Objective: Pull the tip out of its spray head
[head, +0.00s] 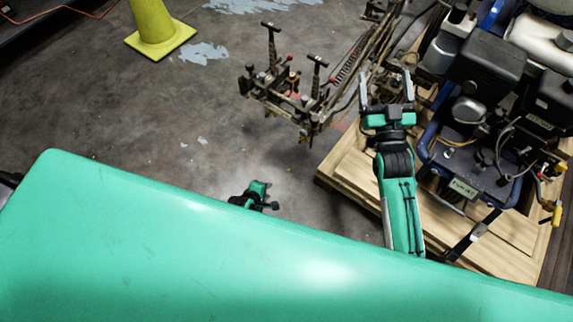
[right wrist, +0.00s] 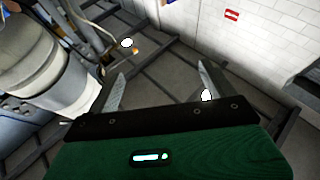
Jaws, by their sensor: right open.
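The line striper's spray assembly (head: 285,92) shows at the top middle of the head view, a dark metal bracket with two T-shaped levers and small red parts. The tip and its spray head are too small to tell apart there. My right gripper (head: 387,92) is open and empty, just right of the spray assembly and apart from it. In the right wrist view its two fingers (right wrist: 163,72) are spread with nothing between them. A small green and black part of my left gripper (head: 256,196) shows past my body's edge; its jaws cannot be made out.
The striper's engine and blue frame (head: 440,150) stand on a wooden pallet (head: 345,175) at the right. A yellow cone (head: 155,28) stands at the upper left. The concrete floor (head: 130,105) between is clear. A white cylinder (right wrist: 50,65) fills the right wrist view's left side.

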